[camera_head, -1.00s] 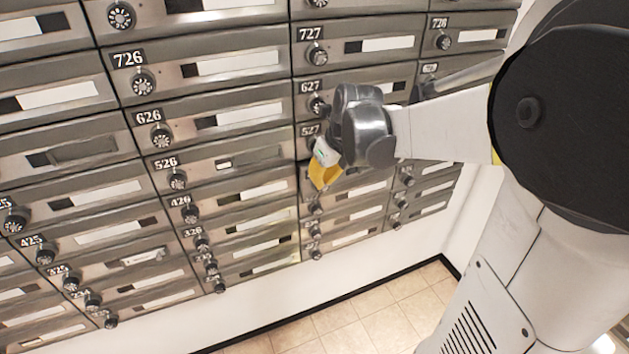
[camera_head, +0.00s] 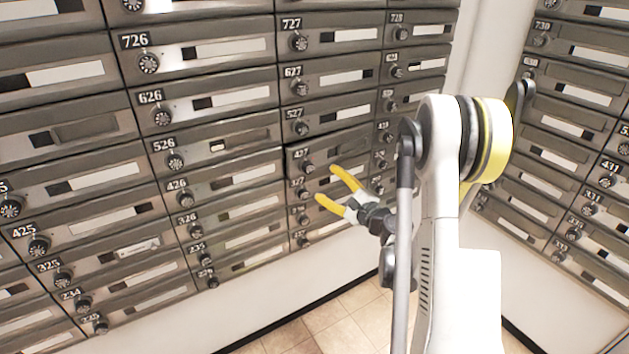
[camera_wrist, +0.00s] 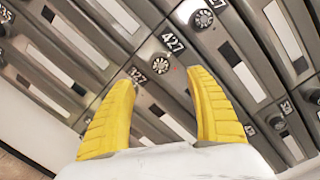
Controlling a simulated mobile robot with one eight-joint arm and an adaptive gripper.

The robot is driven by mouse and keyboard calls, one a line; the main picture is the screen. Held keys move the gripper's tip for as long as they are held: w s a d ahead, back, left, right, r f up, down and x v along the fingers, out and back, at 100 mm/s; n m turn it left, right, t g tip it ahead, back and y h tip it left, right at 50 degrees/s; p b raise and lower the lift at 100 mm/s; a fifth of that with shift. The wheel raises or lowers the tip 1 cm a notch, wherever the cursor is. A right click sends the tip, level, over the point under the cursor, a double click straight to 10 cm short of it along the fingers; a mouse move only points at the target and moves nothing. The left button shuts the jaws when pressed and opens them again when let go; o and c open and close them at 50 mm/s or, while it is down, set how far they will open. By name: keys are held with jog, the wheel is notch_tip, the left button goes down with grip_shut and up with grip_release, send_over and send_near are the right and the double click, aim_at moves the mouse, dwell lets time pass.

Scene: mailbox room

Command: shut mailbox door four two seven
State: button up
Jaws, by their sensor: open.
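My gripper (camera_head: 325,183) has two yellow fingers, spread and empty. In the head view they overlap the lower right of door 427 and the doors beneath. Contact cannot be told.
Door 527 (camera_head: 320,123) is above, and door 526 (camera_head: 225,145) is to the left. Another bank of mailboxes (camera_head: 580,110) lines the right-hand wall. Tiled floor (camera_head: 340,308) shows below the boxes.

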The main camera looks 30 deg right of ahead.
aim_at(309, 170)
jog(key=w, duration=0.3)
jog(key=w+b, duration=0.1)
jog(key=w, duration=0.2)
jog(key=w+a, duration=0.1)
jog(key=w, duration=0.2)
jog(key=shift+w+f+b, duration=0.15)
jog(key=shift+w+b, duration=0.15)
jog(key=shift+b, duration=0.1)
jog(key=shift+w, duration=0.6)
